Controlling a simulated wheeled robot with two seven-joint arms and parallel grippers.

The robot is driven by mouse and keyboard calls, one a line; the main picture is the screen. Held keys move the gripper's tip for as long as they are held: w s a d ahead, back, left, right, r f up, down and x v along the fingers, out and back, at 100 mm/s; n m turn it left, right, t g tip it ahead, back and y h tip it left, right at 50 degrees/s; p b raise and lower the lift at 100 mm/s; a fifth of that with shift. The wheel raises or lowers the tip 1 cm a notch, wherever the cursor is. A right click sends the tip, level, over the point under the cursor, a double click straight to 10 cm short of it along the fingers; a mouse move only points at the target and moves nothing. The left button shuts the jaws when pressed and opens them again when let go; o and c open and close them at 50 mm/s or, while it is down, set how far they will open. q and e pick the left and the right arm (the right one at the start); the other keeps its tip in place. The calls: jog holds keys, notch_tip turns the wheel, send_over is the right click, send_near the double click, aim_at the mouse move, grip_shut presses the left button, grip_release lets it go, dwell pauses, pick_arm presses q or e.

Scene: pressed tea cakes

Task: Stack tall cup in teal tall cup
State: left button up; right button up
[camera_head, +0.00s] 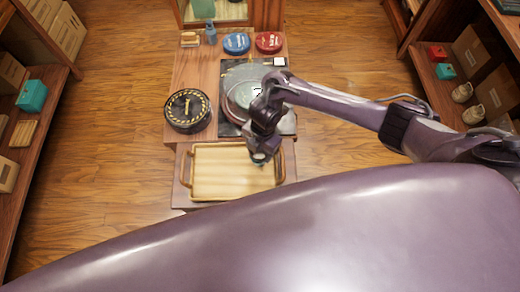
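My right gripper (260,158) reaches in from the right and points down over the back right part of the wooden tray (215,194). Its fingers are small and dark, and I cannot tell whether they are open or shut. A faint greenish patch shows at the fingertips, too small to identify. I cannot make out the tall cup or the teal tall cup with certainty. A teal object (203,9) stands at the far back, before a mirror-like panel, and its shape is unclear. My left gripper is not in view.
A black round item with yellow markings (187,110) is left of a round grey-green plate (238,88), partly hidden by my arm. Blue (236,43) and red (269,42) round tins sit behind. Shelves flank both sides; the floor between is clear.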

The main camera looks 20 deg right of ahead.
aim_at(262, 154)
jog(key=o, duration=0.4)
jog(key=shift+s+f, duration=0.15)
jog(key=shift+f, duration=0.35)
jog(key=shift+o, duration=0.2)
jog(key=shift+w, duration=0.25)
jog(key=shift+r, duration=0.4)
notch_tip(262, 154, up, 13)
jog(key=d+p, duration=0.1)
jog(key=p, duration=0.2)
jog(key=shift+w+f, duration=0.15)
jog(key=shift+w, duration=0.2)
jog(key=shift+d+f, duration=0.1)
